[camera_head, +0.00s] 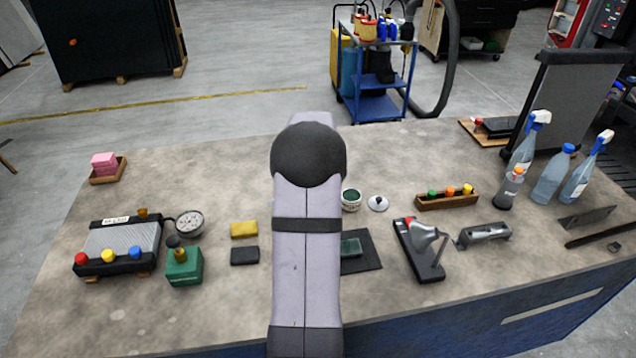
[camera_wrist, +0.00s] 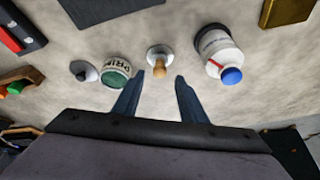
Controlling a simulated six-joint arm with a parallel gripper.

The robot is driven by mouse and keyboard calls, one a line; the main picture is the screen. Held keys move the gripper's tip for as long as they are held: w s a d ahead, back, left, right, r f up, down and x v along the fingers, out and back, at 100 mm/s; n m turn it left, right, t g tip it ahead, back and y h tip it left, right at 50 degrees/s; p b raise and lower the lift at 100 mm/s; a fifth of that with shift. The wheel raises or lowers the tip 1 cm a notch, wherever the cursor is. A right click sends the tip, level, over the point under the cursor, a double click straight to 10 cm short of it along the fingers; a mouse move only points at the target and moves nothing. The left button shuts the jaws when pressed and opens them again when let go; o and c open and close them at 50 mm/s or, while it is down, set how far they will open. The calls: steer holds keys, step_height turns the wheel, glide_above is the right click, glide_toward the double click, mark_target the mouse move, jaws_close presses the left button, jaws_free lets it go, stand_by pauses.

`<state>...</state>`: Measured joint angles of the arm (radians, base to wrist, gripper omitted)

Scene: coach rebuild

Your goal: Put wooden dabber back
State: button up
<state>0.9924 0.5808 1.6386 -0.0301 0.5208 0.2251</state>
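The wooden dabber (camera_wrist: 160,68) shows in the wrist view as a small tan knob-like handle at a round white dish (camera_wrist: 159,52). I cannot tell whether it stands in the dish or is joined to it. My gripper (camera_wrist: 160,76) is open and empty, with one dark finger on each side of the dabber's near end. No contact shows. A green-topped jar lettered "PRIM" (camera_wrist: 117,73) is left of the dabber, also seen in the head view (camera_head: 351,200). A white lid with a dark knob (camera_wrist: 84,72) lies beyond it. In the head view my arm hides the dabber and gripper.
A white bottle with a blue cap (camera_wrist: 220,50) stands close to the right finger in the wrist view. In the head view, a wooden tray with colored caps (camera_head: 447,199), a black stand with a metal funnel (camera_head: 425,245) and spray bottles (camera_head: 525,150) occupy the right side.

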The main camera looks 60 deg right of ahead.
steer(key=b+v, duration=0.1)
steer(key=v, duration=0.6)
steer(key=w+a+f+n+y, duration=0.1)
steer(key=w+a+f+n, duration=0.15)
steer(key=a, duration=1.05)
steer(key=w+a+f+n+y, duration=0.1)
steer(key=w+a+n+y, duration=0.2)
steer(key=a, duration=1)
steer(key=s+a+f+n+g, duration=0.1)
steer(key=s+a+n, duration=0.3)
steer(key=a, duration=0.5)
steer(key=s+a+f+n+g, duration=0.1)
steer(key=s+a+f+n, duration=0.2)
steer(key=s+a, duration=0.5)
steer(key=shift+a+f+n, duration=0.35)
steer(key=shift+a+n, duration=0.2)
steer(key=shift+o, duration=0.2)
